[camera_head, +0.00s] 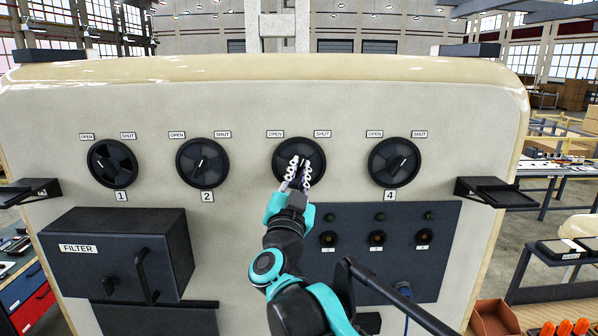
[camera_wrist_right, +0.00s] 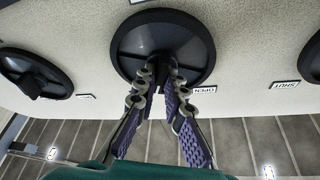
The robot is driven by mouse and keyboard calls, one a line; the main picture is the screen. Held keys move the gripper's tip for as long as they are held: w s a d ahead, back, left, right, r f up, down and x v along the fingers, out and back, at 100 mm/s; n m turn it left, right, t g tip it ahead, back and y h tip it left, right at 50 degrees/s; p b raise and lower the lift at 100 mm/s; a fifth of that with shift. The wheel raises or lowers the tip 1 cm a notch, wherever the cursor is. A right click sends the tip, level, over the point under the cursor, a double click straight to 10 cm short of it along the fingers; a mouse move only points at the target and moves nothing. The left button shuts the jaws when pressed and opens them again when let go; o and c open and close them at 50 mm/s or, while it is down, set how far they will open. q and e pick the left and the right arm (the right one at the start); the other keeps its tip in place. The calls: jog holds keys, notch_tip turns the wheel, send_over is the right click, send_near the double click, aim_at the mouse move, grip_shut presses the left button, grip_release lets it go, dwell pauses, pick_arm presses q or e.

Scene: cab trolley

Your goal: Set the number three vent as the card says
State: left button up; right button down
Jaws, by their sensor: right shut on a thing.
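The number three vent (camera_head: 285,155) is a round black dial on the cream panel, third from the left, between an OPEN label (camera_head: 275,134) and a SHUT label (camera_head: 322,134). My right gripper (camera_head: 301,163) is shut on the vent's knob at the dial's centre. It hides the knob, its pointer and the number plate below. In the right wrist view the vent (camera_wrist_right: 190,38) appears upside down, with the fingers (camera_wrist_right: 160,78) closed around its central bar. I cannot make out a card with the setting. My left gripper is not in view.
Vents one (camera_head: 112,163), two (camera_head: 203,163) and four (camera_head: 395,162) sit in the same row. Below are a black FILTER box (camera_head: 85,248) with a handle and a dark panel (camera_head: 440,222) with knobs. Small black shelves (camera_head: 488,189) stick out at the sides.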

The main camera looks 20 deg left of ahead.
jog(key=shift+m+h, duration=0.4)
jog(key=shift+m, duration=0.4)
jog(key=c, duration=1.6)
grip_release()
jog(key=a+v, duration=0.1)
jog(key=v, duration=1.1)
jog(key=shift+d, duration=0.45)
